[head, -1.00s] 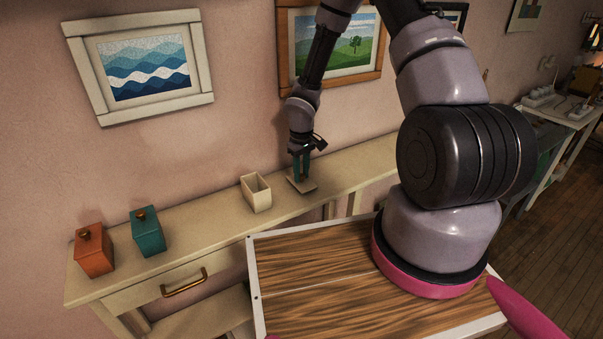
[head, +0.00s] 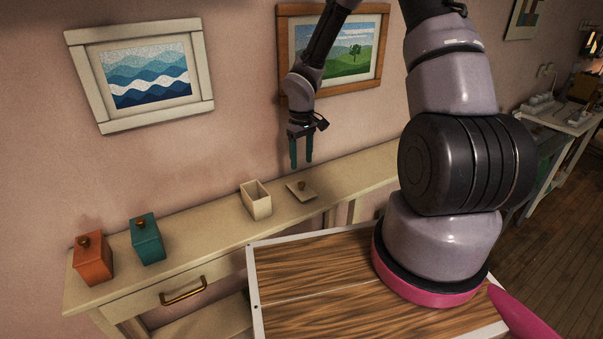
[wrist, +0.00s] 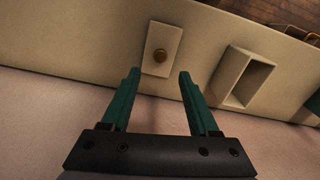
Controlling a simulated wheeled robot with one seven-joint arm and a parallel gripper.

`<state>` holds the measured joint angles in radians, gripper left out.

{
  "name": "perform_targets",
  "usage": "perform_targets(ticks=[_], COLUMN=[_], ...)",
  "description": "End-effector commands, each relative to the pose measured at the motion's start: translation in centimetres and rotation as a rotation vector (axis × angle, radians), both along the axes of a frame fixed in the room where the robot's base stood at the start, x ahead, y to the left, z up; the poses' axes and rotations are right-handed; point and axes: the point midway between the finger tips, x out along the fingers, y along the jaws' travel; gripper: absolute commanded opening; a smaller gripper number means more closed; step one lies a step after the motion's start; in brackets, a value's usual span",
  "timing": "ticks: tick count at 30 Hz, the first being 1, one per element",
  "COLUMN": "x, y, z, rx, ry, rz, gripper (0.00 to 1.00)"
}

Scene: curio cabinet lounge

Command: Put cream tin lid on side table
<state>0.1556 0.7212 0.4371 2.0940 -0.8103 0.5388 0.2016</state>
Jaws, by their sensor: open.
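The cream tin lid (head: 301,190), a flat cream square with a brown knob, lies knob up on the cream side table (head: 205,225). The lid also shows in the wrist view (wrist: 161,49), beyond my fingertips. The open cream tin (head: 257,199) stands upright just left of the lid in the head view; it is at the right in the wrist view (wrist: 241,77). My gripper (head: 301,166) is open and empty, above the lid and apart from it. Its two green fingers (wrist: 157,74) show spread in the wrist view.
A teal lidded tin (head: 147,239) and an orange lidded tin (head: 92,260) stand at the table's left end. The wall with framed pictures (head: 145,75) is close behind. The tabletop right of the lid is clear.

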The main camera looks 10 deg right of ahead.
Motion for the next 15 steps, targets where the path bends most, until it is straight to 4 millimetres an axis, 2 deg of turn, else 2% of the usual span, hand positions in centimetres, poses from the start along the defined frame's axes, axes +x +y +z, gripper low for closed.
perform_targets(ticks=[1, 5, 13, 15], x=[0.0, 0.0, 0.0, 0.0], y=[-0.1, 0.0, -0.1, -0.4], z=[1.0, 2.7, 3.8, 4.6], rx=[0.0, 0.0, -0.002, -0.009], ry=[-0.002, -0.002, -0.001, -0.011], rz=[-0.004, -0.002, -0.003, -0.015], gripper=[0.61, 0.61, 0.61, 0.61])
